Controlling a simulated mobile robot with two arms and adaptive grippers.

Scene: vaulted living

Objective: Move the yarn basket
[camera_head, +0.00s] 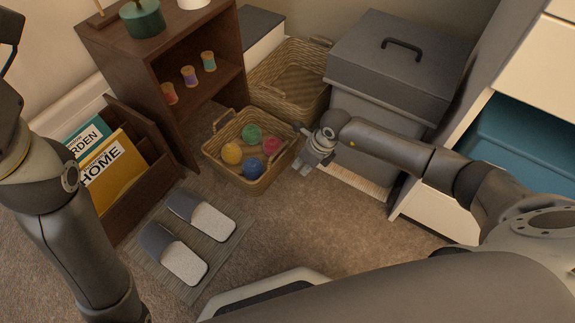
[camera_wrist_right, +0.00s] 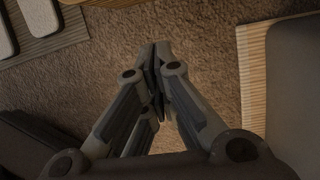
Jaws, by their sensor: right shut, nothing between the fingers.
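The yarn basket (camera_head: 275,173) is a woven tan basket with handles, standing on the carpet in the middle of the head view. It holds several yarn balls, among them a yellow one (camera_head: 232,153), a green one (camera_head: 252,133), a red one (camera_head: 271,145) and a blue one (camera_head: 253,168). My right gripper (camera_head: 305,169) is shut and empty, just right of the basket. In the right wrist view, its closed fingers (camera_wrist_right: 157,58) point at bare carpet. My left arm comes in at the left edge, but its gripper is not in view.
A larger empty basket (camera_head: 316,58) stands behind, beside a grey lidded box (camera_head: 391,60). A dark wooden shelf (camera_head: 130,62) with thread spools is at the back left. Slippers (camera_head: 180,261) lie on a mat (camera_head: 232,243) in front. An open drawer (camera_head: 520,140) is at right.

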